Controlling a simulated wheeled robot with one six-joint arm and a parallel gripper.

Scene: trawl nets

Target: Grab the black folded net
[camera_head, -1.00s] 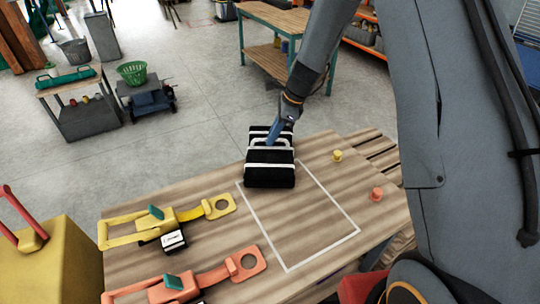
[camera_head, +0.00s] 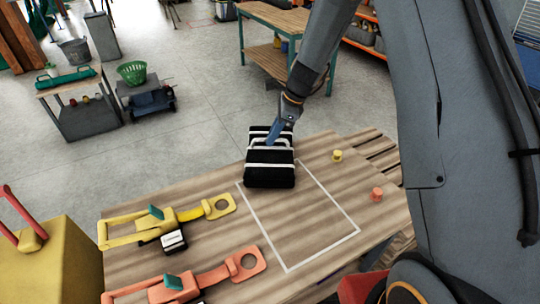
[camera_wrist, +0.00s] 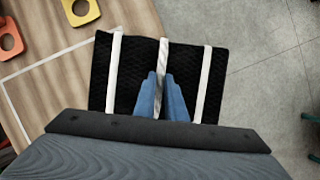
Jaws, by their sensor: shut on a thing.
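The black folded net (camera_head: 270,176) has white straps around it and a pale handle on top. It is at the far edge of the wooden table (camera_head: 222,243), at the top left corner of a white outlined rectangle. My gripper (camera_head: 272,137) reaches it from above and behind. In the wrist view the black folded net (camera_wrist: 136,60) lies below my gripper (camera_wrist: 162,80), whose blue fingers are close together around the middle white strap or handle. The exact grip line is partly hidden by the fingers.
A yellow knob (camera_head: 337,156) and an orange knob (camera_head: 376,194) stand at the right. The outlined rectangle is mostly bare.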

